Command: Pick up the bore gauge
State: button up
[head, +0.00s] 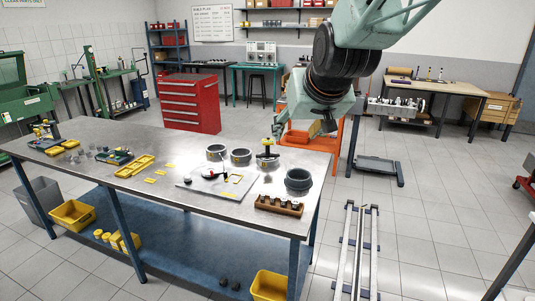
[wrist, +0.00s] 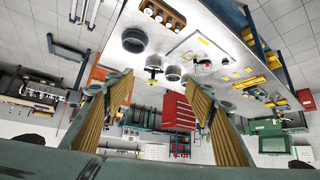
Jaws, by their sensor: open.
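A dark upright tool with a yellow top and a crosswise dark part (head: 267,150) stands near the far right edge of the metal workbench (head: 110,135). It looks like the bore gauge, though it is too small to be sure. It also shows upside down in the wrist view (wrist: 153,69), between the fingers in the picture but well beyond them. My gripper (wrist: 160,82) is open and empty, with its ribbed fingers wide apart. In the head view my arm hangs above and behind the bench's right end, and the fingers are hard to make out there.
Grey rings (head: 216,153) and a larger dark ring (head: 298,180) stand near the tool. A light plate with small parts (head: 205,187) and a wooden block with several pieces (head: 279,206) lie in front. Yellow trays (head: 135,166) are further left. An orange cart (head: 322,143) stands behind.

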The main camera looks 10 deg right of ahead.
jog(key=w+f+t+b, duration=0.15)
jog(key=w+f, duration=0.45)
jog(key=w, duration=0.9)
jog(key=w+f+t+p, duration=0.1)
jog(key=w+f+t, duration=0.3)
jog(key=w, duration=1.1)
jog(key=t+h+b, duration=0.1)
jog(key=t, duration=0.3)
send_near(268, 145)
jog(key=shift+s+a+r+m+g, duration=0.15)
jog(key=shift+s+r+m+g, duration=0.15)
jog(key=shift+s, duration=0.35)
jog(key=shift+w+d+b, duration=0.15)
jog(key=shift+w+b, duration=0.1)
jog(key=shift+w, duration=1.9)
jog(key=shift+w+d+b, duration=0.1)
jog(key=shift+w+b, duration=0.1)
jog(key=shift+w, duration=1.95)
jog(key=shift+w, duration=0.1)
jog(key=shift+w+d+b, duration=0.2)
jog(key=shift+w+b, duration=0.15)
jog(key=shift+w, duration=2.15)
